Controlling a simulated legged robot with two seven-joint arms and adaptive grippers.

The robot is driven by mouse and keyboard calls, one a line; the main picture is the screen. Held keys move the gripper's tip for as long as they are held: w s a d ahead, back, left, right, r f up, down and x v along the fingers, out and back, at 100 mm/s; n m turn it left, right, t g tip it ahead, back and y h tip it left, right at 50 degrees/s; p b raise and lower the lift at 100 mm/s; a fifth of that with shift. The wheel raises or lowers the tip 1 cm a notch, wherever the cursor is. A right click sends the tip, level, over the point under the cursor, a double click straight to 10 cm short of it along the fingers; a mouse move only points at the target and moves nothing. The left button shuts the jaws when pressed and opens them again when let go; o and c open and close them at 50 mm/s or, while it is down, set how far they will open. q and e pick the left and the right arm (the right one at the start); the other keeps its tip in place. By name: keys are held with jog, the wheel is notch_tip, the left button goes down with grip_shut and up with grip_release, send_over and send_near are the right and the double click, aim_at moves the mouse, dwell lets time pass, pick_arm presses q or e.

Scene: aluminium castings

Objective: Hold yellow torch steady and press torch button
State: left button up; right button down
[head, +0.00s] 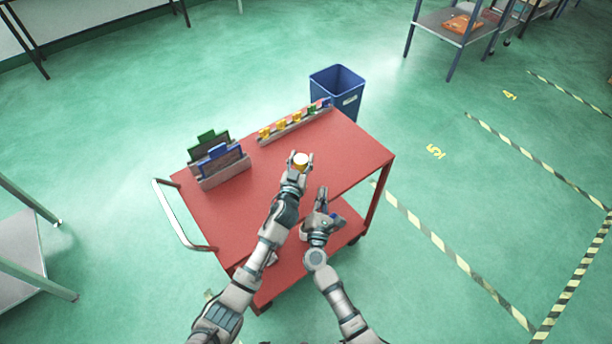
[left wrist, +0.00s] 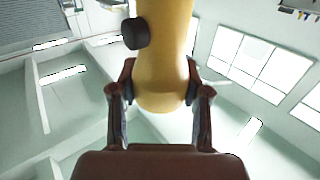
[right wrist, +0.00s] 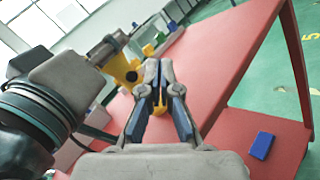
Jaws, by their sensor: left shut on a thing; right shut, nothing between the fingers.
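My left gripper (head: 300,160) is shut on the yellow torch (head: 300,158) above the red cart top (head: 350,155). In the left wrist view the yellow torch (left wrist: 165,75) sits between both fingers (left wrist: 160,95), with a black round button (left wrist: 135,33) on its side. My right gripper (head: 322,193) is shut and empty, lower and to the right of the left one. In the right wrist view its closed fingertips (right wrist: 158,68) are in front of the torch's yellow body (right wrist: 124,70), and a dark spot shows on it. Whether they touch it I cannot tell.
A rack (head: 292,126) with several coloured pieces lines the cart's far edge. A holder (head: 225,175) with green and blue panels stands at the left. A blue bin (head: 337,90) stands beyond the cart. A blue block (right wrist: 262,145) lies on the lower shelf.

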jog(key=shift+w+a, duration=0.8)
jog(key=shift+w, duration=0.2)
jog(key=shift+w+a, duration=0.75)
jog(key=shift+w, duration=0.25)
jog(key=shift+w, duration=0.1)
jog(key=shift+w+a+r, duration=0.1)
jog(key=shift+w+a, duration=0.05)
jog(key=shift+a, duration=0.05)
jog(key=shift+w+a, duration=0.25)
jog(key=shift+w, duration=0.45)
dwell(0.8)
jog(key=shift+d, duration=0.1)
dwell(0.4)
jog(key=shift+s+d+r, duration=0.1)
jog(key=shift+s+d, duration=0.65)
jog(key=shift+d, duration=0.1)
jog(key=shift+s, duration=0.1)
jog(key=shift+a, duration=0.15)
